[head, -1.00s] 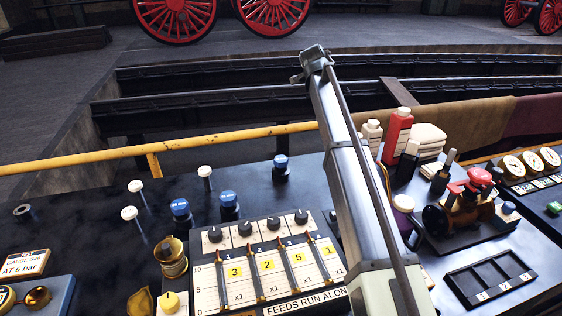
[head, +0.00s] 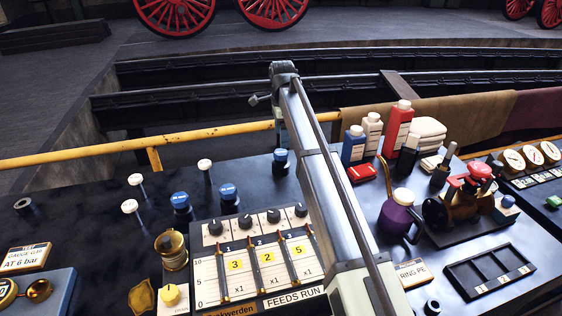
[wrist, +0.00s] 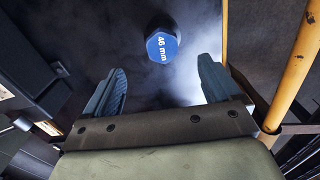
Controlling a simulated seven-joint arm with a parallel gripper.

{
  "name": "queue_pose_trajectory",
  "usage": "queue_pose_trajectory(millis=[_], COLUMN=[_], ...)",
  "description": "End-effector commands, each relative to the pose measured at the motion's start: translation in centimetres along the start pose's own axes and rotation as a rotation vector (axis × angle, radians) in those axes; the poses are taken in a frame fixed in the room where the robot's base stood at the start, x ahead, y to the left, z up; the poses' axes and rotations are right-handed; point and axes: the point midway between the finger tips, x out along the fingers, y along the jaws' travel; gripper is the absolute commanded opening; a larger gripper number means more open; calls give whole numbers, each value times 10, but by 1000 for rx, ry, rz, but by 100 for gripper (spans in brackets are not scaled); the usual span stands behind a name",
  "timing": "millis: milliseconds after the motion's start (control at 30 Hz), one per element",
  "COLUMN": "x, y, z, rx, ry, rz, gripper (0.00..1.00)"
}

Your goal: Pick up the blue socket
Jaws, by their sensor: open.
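A blue-topped hexagonal socket marked 46 mm (wrist: 162,46) shows in the wrist view, just beyond the open fingertips and roughly centred between them. It appears to be the blue socket (head: 281,160) at the back of the dark bench in the head view, below my arm's end. My gripper (wrist: 162,70) is open and empty, apart from the socket. In the head view its fingers are largely hidden behind the arm's end. Two more blue-topped sockets, one left (head: 181,202) and one right (head: 228,196), stand further left; their lettering is too small to read.
A yellow rail (head: 220,128) runs along the bench's back edge, close to the socket. White-topped pins (head: 205,166) stand to the left. A lever panel (head: 262,262) lies in front. Bottles (head: 398,125) and a purple can (head: 396,215) stand to the right.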

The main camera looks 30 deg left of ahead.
Motion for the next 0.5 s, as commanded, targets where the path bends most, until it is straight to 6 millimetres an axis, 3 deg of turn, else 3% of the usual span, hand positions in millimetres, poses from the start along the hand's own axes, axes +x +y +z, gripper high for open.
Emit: queue_pose_trajectory(millis=[300,500], x=[54,69], y=[0,-1], z=[0,0], rx=[0,-1], ry=[1,1], rz=[1,-2], gripper=[90,90])
